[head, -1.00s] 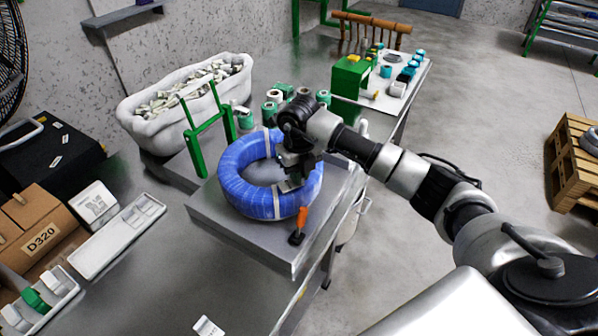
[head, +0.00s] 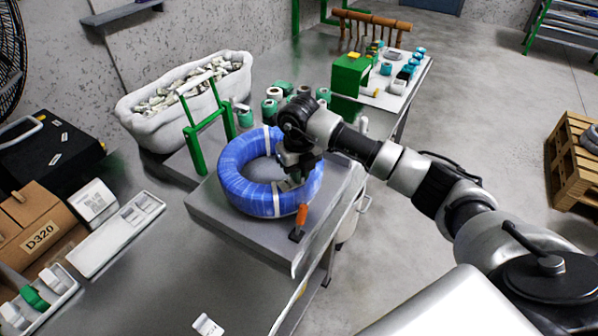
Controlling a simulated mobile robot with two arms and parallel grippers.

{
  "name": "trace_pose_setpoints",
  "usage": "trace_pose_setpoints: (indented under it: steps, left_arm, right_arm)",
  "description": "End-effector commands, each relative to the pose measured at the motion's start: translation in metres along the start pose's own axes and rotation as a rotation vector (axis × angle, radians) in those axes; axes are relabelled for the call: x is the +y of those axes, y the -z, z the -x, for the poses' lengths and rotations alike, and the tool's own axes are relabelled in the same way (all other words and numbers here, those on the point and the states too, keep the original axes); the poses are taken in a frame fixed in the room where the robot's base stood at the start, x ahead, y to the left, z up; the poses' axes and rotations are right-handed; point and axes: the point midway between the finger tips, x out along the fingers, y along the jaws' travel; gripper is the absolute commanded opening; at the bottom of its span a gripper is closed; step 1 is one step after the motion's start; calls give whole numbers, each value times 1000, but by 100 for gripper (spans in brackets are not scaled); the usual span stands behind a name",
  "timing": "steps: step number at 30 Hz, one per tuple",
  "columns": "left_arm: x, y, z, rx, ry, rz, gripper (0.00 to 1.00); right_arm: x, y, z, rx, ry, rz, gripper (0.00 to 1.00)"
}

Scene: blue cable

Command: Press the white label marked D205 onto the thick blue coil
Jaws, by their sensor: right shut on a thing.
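The thick blue coil (head: 236,190) lies flat on a grey raised plate (head: 232,228) on the metal bench, with white bands around it. My right gripper (head: 291,178) points down at the right part of the coil's ring. Its fingers are shut on a small pale piece that looks like the white label; its marking cannot be read. The fingers are at or just above the coil's surface; I cannot tell whether the piece touches it. My left gripper is out of view.
A green frame (head: 192,137) stands behind the coil, and an orange-handled tool (head: 301,216) lies at its front right. A white bin (head: 150,128) and green spools (head: 270,110) are behind. A white tag (head: 207,325) lies on the bench front. A D320 box (head: 36,228) is left.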

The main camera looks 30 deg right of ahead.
Motion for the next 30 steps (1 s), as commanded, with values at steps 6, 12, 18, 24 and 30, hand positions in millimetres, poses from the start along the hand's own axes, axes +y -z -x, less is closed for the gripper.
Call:
trace_pose_setpoints:
  steps: [6,12,18,24,30]
  left_arm:
    - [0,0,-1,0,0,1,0]
    - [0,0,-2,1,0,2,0]
    - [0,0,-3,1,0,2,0]
    - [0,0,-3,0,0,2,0]
    - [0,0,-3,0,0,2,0]
  right_arm:
    - [0,0,-1,0,0,0,0]
    - [0,0,-3,0,0,0,0]
    - [0,0,-4,-1,0,0,0]
    - [0,0,-5,0,0,0,19]
    - [0,0,-5,0,0,0,37]
